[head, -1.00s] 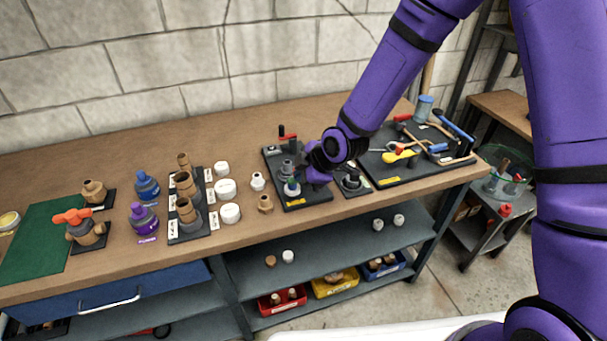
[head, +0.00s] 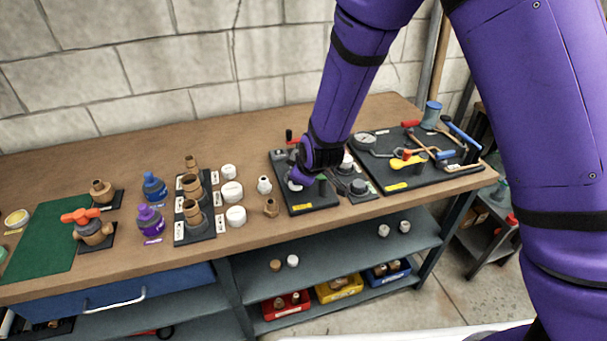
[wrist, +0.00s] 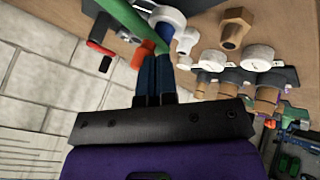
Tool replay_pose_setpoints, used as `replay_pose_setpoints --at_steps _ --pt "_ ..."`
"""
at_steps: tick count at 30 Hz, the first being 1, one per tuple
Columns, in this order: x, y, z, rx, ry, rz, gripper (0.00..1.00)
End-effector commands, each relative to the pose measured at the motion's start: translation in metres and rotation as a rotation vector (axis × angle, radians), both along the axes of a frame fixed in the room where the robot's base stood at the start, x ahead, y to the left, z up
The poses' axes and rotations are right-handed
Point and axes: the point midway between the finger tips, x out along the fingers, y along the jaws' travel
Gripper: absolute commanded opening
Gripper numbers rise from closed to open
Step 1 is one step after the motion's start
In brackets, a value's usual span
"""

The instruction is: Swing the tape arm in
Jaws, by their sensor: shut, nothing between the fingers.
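A black fixture board (head: 312,207) with a yellow label stands near the bench's front edge, right of the middle. My gripper (head: 297,181) is down over it, and its wrist hides much of the board in the head view. In the wrist view my gripper (wrist: 158,60) is shut with nothing in its fingers. A green bar (wrist: 130,25), which may be the tape arm, crosses just beyond the fingertips. An orange-red piece (wrist: 142,54) is beside the fingers, and a white round part (wrist: 166,20) lies past them. Contact cannot be told.
A red-handled black piece (head: 289,138) stands behind my gripper. A small black board (head: 358,193) and a tool board (head: 400,184) lie to the right. White caps (head: 232,192) and brown fittings (head: 192,210) stand to the left. The bench behind them is clear.

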Motion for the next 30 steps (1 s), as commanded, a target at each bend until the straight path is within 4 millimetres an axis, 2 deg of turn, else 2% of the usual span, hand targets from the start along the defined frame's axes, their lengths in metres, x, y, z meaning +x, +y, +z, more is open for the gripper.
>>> replay_pose_setpoints --at_steps 5,18,30 --pt "0.005 0.003 0.0 -0.001 -0.002 -0.081 0.0" --pt "0.018 0.005 0.0 -0.001 -0.001 -0.077 0.0" --pt "0.022 0.005 0.0 -0.001 0.0 -0.076 0.0"
